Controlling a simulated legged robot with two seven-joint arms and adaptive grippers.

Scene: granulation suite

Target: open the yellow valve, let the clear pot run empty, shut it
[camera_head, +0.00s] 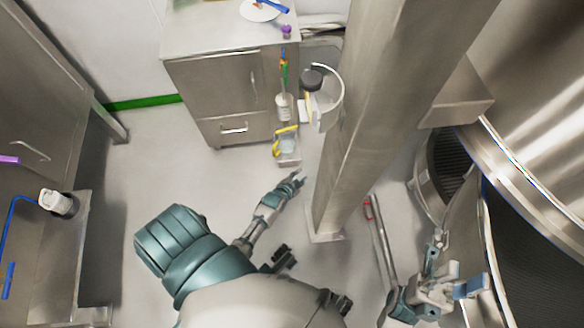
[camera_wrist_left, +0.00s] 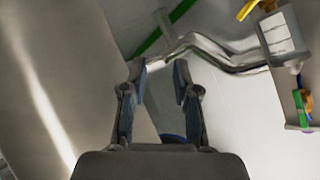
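A yellow valve handle (camera_head: 286,130) shows at the front of the metal cabinet, above a small clear pot (camera_head: 289,158). A yellow part (camera_wrist_left: 247,9) also shows at the top right of the left wrist view, beside a white-labelled piece (camera_wrist_left: 279,34). My left gripper (camera_head: 297,178) is below the pot in the head view and apart from it. In the left wrist view its two fingers (camera_wrist_left: 160,82) stand apart with nothing between them. The pot's contents are unclear.
A steel column (camera_head: 352,130) stands just right of my left gripper. A bench with a white jar (camera_head: 57,203) stands at left. The floor (camera_head: 150,170) between is clear.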

